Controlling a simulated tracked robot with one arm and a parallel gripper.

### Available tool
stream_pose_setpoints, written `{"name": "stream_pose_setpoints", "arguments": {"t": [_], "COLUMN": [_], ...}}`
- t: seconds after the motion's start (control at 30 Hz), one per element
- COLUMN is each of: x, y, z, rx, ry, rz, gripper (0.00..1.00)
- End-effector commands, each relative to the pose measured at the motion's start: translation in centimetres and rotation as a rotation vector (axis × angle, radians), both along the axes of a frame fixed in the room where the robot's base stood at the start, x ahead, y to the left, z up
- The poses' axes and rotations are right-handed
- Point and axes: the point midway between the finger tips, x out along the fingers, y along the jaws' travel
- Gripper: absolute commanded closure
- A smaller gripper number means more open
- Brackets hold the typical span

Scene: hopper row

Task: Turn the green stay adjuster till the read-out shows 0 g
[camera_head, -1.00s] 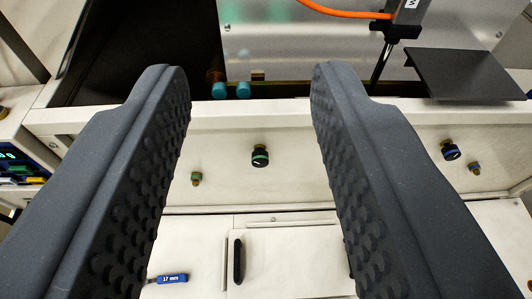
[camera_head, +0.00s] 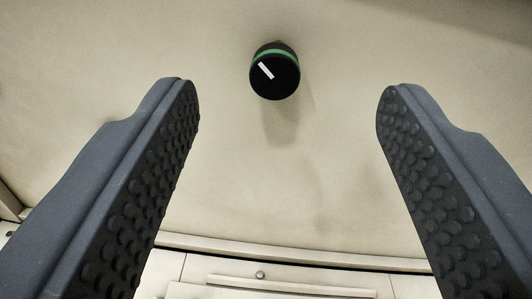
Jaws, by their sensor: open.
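The green stay adjuster (camera_head: 275,72) is a round black knob with a green ring and a white pointer line. It sits on a cream panel (camera_head: 330,150) in the upper middle of the view. The white line points to the upper left. My gripper (camera_head: 287,90) is open, with one dark, studded finger on each side of the knob in the picture. Neither finger touches the knob, and nothing is between them in their grasp. The read-out is not in this view.
The cream panel around the knob is bare. Below it runs a ledge (camera_head: 290,255), with a cabinet front and a small screw (camera_head: 260,274) under it. A shadow lies on the panel under the knob.

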Motion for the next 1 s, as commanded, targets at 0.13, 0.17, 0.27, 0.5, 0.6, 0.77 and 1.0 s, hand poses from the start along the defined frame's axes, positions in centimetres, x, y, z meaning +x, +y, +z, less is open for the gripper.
{"name": "stream_pose_setpoints", "arguments": {"t": [0.13, 0.17, 0.27, 0.5, 0.6, 0.77, 1.0], "x": [-0.3, -0.4, -0.4, 0.5, 1.1, 2.0, 4.5], "y": [-0.1, -0.1, -0.1, -0.1, -0.1, 0.0, 0.0], "z": [-4.0, -4.3, -4.7, -4.3, -4.3, -4.3, -4.6], "rx": [-0.015, -0.017, -0.02, -0.02, -0.02, -0.02, -0.02], "ry": [-0.017, -0.021, -0.025, -0.027, -0.023, -0.025, -0.026], "rz": [0.0, 0.001, 0.0, 0.001, 0.001, 0.001, 0.002], "gripper": [0.45, 0.45, 0.45, 0.45, 0.45, 0.45, 0.45]}}
